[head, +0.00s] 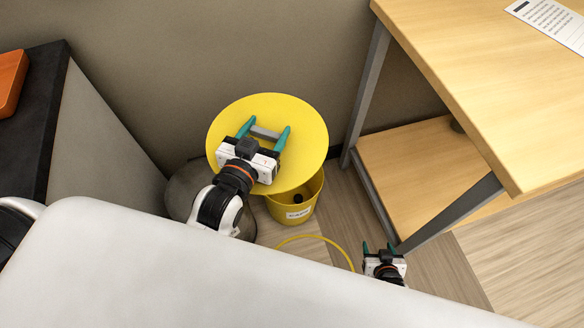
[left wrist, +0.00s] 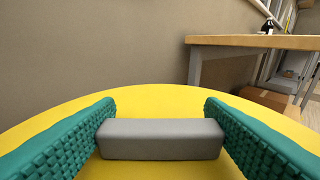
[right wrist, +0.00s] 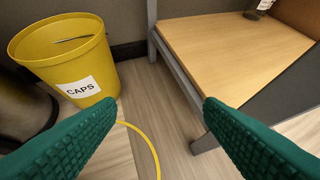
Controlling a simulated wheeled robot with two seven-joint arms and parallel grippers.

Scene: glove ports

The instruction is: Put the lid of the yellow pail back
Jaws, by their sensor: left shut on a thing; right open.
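The yellow lid (head: 300,112) is a round disc with a grey bar handle (head: 265,133). My left gripper (head: 263,132) is shut on that handle and holds the lid above the yellow pail (head: 302,205). In the left wrist view the handle (left wrist: 160,139) sits between the teal fingers. The pail stands on the floor and its top is uncovered; its far part is hidden under the lid in the head view. In the right wrist view the pail (right wrist: 80,60) has a white "CAPS" label and something dark inside. My right gripper (head: 378,247) is open and empty, low to the right of the pail.
A thin yellow loop (head: 318,238) lies near the pail. A dark rounded bin (head: 183,190) stands left of it. A wooden table (head: 490,80) with a lower shelf (head: 415,165) and grey legs stands right. A wall is behind. Bare floor lies between pail and table.

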